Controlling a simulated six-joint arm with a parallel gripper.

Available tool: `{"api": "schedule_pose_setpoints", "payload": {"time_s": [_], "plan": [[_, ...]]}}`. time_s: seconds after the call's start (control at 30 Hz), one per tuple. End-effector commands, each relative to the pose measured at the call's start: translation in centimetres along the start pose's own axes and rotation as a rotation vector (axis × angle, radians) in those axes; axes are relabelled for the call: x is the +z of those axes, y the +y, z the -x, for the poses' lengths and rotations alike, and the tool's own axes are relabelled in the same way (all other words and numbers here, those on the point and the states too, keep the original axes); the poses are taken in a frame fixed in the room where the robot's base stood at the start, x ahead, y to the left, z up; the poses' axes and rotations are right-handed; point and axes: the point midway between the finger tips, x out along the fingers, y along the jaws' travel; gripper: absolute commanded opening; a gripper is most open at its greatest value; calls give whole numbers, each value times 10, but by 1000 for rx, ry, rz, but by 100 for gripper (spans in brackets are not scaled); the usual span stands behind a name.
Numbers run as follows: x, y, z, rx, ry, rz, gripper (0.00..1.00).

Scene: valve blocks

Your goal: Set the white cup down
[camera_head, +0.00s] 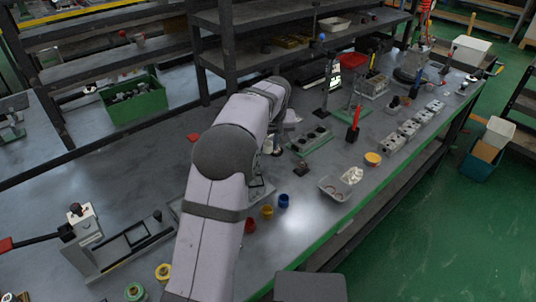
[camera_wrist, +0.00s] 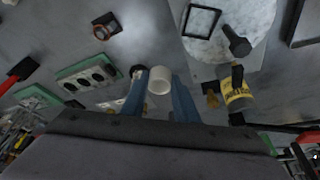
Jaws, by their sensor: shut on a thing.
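In the wrist view, the white cup (camera_wrist: 160,80) is between the two blue fingers of my gripper (camera_wrist: 160,88), which is shut on it. The cup's round rim faces the camera. The grey bench surface (camera_wrist: 150,35) shows beyond it; I cannot tell whether the cup touches the bench.
A block with round holes (camera_wrist: 90,75) lies left of the cup in the wrist view. A yellow-labelled bottle (camera_wrist: 235,92) and a pale round plate (camera_wrist: 255,25) are to the right. Small blue (camera_head: 283,201) and yellow (camera_head: 267,211) cups and a clear tray (camera_head: 337,190) stand on the bench.

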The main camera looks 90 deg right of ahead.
Motion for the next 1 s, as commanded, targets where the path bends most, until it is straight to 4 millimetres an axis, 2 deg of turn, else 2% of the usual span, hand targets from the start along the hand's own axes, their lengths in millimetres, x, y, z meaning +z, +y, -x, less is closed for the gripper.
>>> {"api": "schedule_pose_setpoints", "payload": {"time_s": [0.13,0.47,0.8,1.0], "plan": [[-4,0,10,0,-1,-1,6],[-9,1,15,7,0,-12,6],[-45,9,40,68,2,-162,6],[-60,13,51,96,0,-229,6]]}}
